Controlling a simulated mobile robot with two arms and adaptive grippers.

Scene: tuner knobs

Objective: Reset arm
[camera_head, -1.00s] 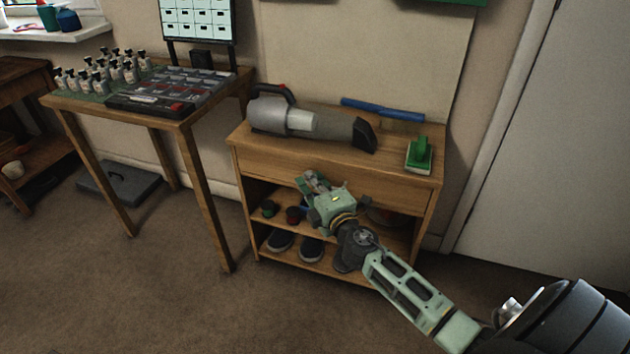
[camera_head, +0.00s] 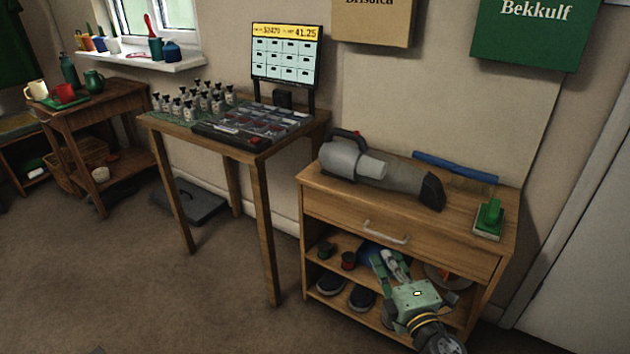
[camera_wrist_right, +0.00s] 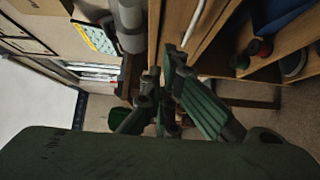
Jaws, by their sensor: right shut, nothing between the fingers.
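My right gripper (camera_head: 391,266) is pale green and sits in front of the wooden cabinet's open shelves, at the lower right of the head view. Its fingers are shut and empty, pointing up and to the left. They also show in the right wrist view (camera_wrist_right: 168,85), close to the cabinet's front. The gripper hides part of the shelves behind it. My left gripper does not show in any view.
The cabinet (camera_head: 335,201) carries a handheld vacuum (camera_head: 375,170), a blue bar (camera_head: 455,167) and a green-handled brush (camera_head: 490,218). Shoes (camera_head: 331,284) fill its lower shelf. A table with bottles (camera_head: 262,190) stands left. Carpet (camera_head: 130,280) at the left front is clear.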

